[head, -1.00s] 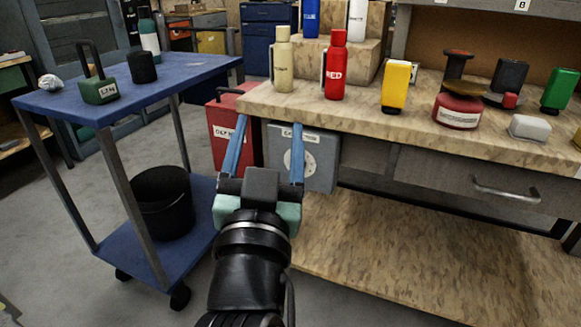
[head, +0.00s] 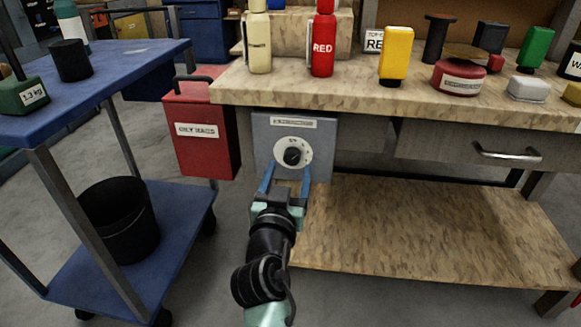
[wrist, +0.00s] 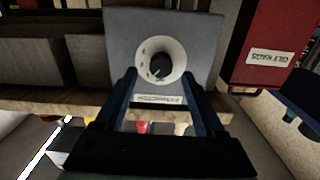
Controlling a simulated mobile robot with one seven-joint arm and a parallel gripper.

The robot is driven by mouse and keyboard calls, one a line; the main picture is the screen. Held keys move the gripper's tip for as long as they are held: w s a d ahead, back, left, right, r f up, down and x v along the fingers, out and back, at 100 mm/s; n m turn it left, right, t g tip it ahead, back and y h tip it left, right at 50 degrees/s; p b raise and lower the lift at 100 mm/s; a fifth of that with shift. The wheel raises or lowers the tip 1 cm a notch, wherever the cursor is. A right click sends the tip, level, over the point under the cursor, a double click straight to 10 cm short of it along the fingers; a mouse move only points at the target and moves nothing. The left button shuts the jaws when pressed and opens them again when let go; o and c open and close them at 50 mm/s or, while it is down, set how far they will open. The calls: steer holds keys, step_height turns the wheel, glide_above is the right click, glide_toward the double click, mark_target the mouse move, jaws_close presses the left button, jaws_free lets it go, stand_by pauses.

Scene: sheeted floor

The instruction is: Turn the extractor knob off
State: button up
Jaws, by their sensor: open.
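The extractor knob (head: 292,156) is a small black dial on a round white scale. It sits on a grey panel (head: 325,138) under the front left of the workbench. In the wrist view the knob (wrist: 159,66) lies ahead of my fingertips, near the top middle, with the picture upside down. My gripper (head: 287,168) is open, with its two blue fingers pointing at the dial from just below and in front. In the wrist view the gripper (wrist: 159,75) has nothing between its fingers. I cannot tell whether the fingertips touch the panel.
A red oily rags bin (head: 202,145) hangs left of the panel. A blue cart (head: 130,62) holding a black bucket (head: 120,218) stands further left. The workbench top (head: 300,92) carries bottles and tools. A drawer handle (head: 507,155) sticks out at right.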

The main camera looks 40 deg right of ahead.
mark_target(291, 159)
steer(key=shift+x, duration=1.55)
jaws_close()
